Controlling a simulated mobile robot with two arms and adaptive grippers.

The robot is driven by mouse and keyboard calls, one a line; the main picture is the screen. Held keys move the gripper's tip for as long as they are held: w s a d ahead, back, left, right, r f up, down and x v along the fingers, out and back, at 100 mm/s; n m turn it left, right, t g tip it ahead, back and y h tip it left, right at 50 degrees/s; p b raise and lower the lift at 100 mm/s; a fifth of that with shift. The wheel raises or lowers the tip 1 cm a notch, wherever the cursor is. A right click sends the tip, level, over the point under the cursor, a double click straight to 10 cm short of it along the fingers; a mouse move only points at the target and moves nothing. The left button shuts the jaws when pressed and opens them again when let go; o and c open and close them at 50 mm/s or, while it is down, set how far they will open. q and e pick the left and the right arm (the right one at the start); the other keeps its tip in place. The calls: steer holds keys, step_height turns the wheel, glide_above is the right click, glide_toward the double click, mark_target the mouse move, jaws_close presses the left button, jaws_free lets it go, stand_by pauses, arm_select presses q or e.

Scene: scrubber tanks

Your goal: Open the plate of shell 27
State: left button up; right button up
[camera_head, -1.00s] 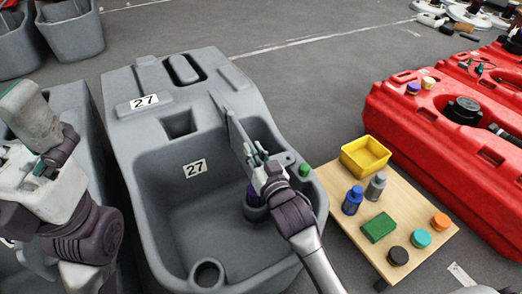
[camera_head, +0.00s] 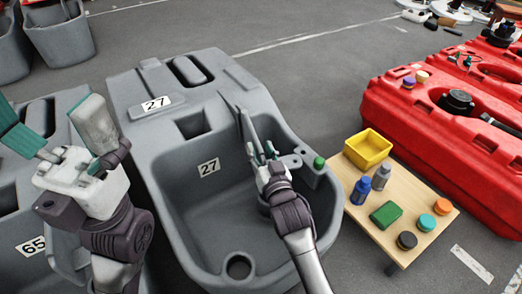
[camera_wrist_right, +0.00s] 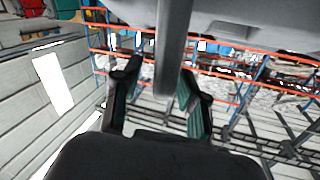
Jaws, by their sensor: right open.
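Shell 27 is a grey tank (camera_head: 165,125) with an open basin and two "27" labels. Its grey plate (camera_head: 246,128) stands raised, nearly edge-on, at the basin's back right. My right gripper (camera_head: 262,154) is at the plate's lower right end in the head view. In the right wrist view, a grey edge, seemingly the plate (camera_wrist_right: 172,50), runs between the spread fingers; I cannot tell whether they touch it. The gripper hides part of the plate and the round fitting below. My left gripper (camera_head: 58,135) has its fingers spread, empty, left of shell 27.
A small wooden table (camera_head: 400,230) beside the shell holds a yellow bin (camera_head: 367,148), bottles, a green block (camera_head: 386,214) and round caps. A red tank (camera_head: 440,135) stands at the right. A grey shell labelled 65 (camera_head: 32,246) is at the left.

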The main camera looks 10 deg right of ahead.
steer(key=s+d, duration=0.2)
steer(key=s, duration=0.9)
steer(key=shift+s, duration=0.4)
steer(key=shift+d, duration=0.1)
steer(key=shift+c, duration=0.3)
